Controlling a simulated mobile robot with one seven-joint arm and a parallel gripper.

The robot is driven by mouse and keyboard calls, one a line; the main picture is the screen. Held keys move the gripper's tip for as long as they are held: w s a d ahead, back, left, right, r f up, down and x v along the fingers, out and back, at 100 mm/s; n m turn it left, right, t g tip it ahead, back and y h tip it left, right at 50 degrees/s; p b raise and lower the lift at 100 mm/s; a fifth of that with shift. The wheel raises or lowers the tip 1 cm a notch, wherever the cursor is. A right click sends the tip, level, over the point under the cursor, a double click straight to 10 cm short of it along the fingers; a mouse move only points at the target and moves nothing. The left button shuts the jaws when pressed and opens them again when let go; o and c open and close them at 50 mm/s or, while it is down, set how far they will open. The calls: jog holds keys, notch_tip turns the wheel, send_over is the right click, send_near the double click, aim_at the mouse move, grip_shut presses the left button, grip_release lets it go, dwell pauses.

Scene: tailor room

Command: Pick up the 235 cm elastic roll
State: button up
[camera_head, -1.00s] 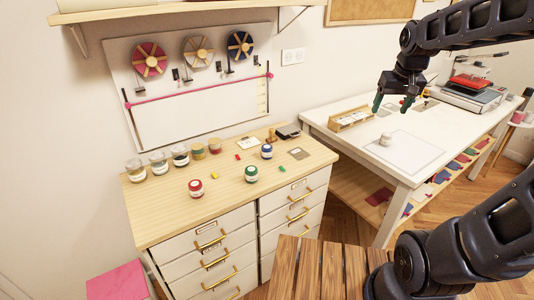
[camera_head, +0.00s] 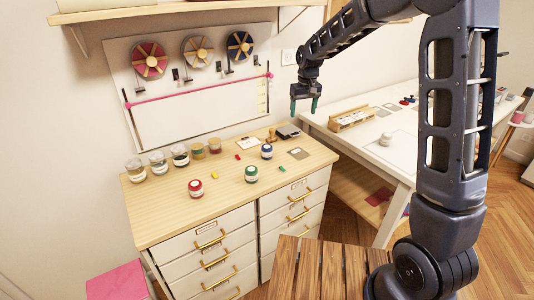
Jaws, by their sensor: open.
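Three small roll-shaped items with pale labels stand on the wooden cabinet top: a red one (camera_head: 196,188), a green one (camera_head: 251,174) and a blue one (camera_head: 267,152). A pale small roll (camera_head: 385,139) stands on the white table to the right. Any lengths on the labels are too small to read, so I cannot tell which is the 235 cm elastic roll. My gripper (camera_head: 303,105) is open and empty, with green fingers pointing down. It appears in the air above the cabinet's back right corner, up and right of the blue roll, apart from all the rolls.
Several glass jars (camera_head: 158,163) line the cabinet's back left. A scale-like dark device (camera_head: 288,131) and small coloured pieces lie on the top. A wall board (camera_head: 190,95) holds three wheels and a pink strip. A wooden box (camera_head: 351,119) sits on the white table (camera_head: 345,140).

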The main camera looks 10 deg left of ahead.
jog(key=n, duration=0.2)
send_over(267, 147)
jog(key=shift+g, duration=0.4)
jog(key=f, duration=1.2)
jog(key=shift+w+d, duration=0.1)
jog(key=shift+d, duration=0.15)
jog(key=shift+a+f, duration=0.15)
jog(key=shift+f, duration=2.6)
jog(key=shift+a+f, duration=0.15)
jog(key=shift+f, duration=2.55)
jog(key=shift+c, duration=0.4)
jog(key=c, duration=1)
